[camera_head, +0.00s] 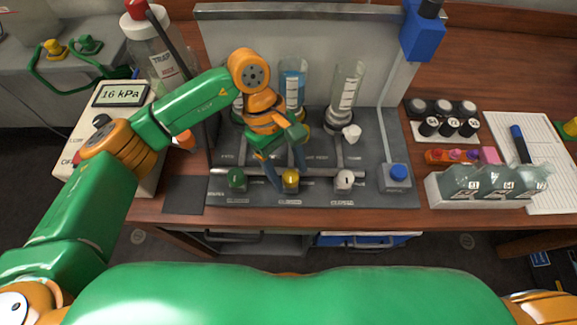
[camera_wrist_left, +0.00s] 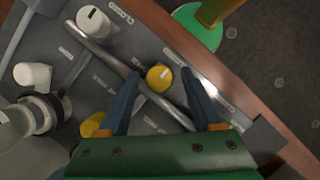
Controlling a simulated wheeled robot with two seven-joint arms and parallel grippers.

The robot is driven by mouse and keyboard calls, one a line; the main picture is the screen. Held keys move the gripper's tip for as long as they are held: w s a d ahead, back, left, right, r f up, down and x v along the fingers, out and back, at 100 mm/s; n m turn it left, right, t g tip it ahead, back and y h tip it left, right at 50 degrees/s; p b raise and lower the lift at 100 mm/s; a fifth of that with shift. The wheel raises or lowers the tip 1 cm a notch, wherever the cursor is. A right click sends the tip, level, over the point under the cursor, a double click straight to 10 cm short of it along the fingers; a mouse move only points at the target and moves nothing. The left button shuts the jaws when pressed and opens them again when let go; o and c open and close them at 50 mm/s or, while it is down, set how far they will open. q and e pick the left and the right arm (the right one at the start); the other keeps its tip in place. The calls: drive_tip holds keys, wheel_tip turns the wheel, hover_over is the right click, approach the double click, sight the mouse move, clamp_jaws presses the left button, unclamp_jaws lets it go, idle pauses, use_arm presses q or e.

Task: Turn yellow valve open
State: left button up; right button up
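The yellow valve (camera_head: 290,177) is a small round knob on the metal pipe along the front of the grey panel, between a green valve (camera_head: 236,178) and a white valve (camera_head: 344,179). My left gripper (camera_head: 285,172) points down at it with two blue fingers. In the left wrist view, the yellow valve (camera_wrist_left: 160,78) shows a pale mark on top and lies between the spread fingertips (camera_wrist_left: 161,74), with a visible gap on each side. The left gripper is open and holds nothing. My right gripper is not in view.
Glass cylinders (camera_head: 346,90) stand behind the pipe. A blue button (camera_head: 397,173) is right of the valves, beside a bottle rack (camera_head: 480,190). A pressure box reading 16 kPa (camera_head: 120,95) stands left. A second yellow part (camera_wrist_left: 92,124) lies beside the left finger in the wrist view.

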use_arm(q)
clamp_jaws()
drive_tip(key=shift+f+n+b, duration=0.15)
drive_tip(key=shift+n+b, duration=0.35)
drive_tip(key=shift+b, duration=0.2)
drive_tip(key=n+t+b, duration=0.1)
drive_tip(key=n+b, duration=0.3)
drive_tip(key=n+t+b, duration=0.2)
drive_tip(key=n+b, duration=0.2)
drive_tip(key=b, duration=0.1)
drive_tip(key=n+t+h+b, duration=0.1)
drive_tip(key=n+t+b, duration=0.1)
drive_tip(key=n+b, duration=0.2)
drive_tip(key=shift+s+f+b, duration=0.15)
drive_tip(key=shift+s+b, duration=0.15)
drive_tip(key=shift+s+r+n+t+y+b, duration=0.15)
drive_tip(key=shift+n+t+b, duration=0.1)
drive_tip(key=shift+n+b, duration=0.5)
drive_tip(key=shift+w+n+t+y+b, duration=0.1)
drive_tip(key=shift+n+t+b, duration=0.1)
drive_tip(key=shift+n+b, duration=0.5)
drive_tip(key=shift+s+r+n+t+y+b, duration=0.2)
drive_tip(key=shift+n+b, duration=0.25)
drive_tip(key=shift+n, duration=0.5)
drive_tip(key=shift+w+f, duration=0.1)
drive_tip(key=shift+w, duration=0.05)
drive_tip(key=shift+o, duration=1.2)
unclamp_jaws()
drive_tip(key=v, duration=0.7)
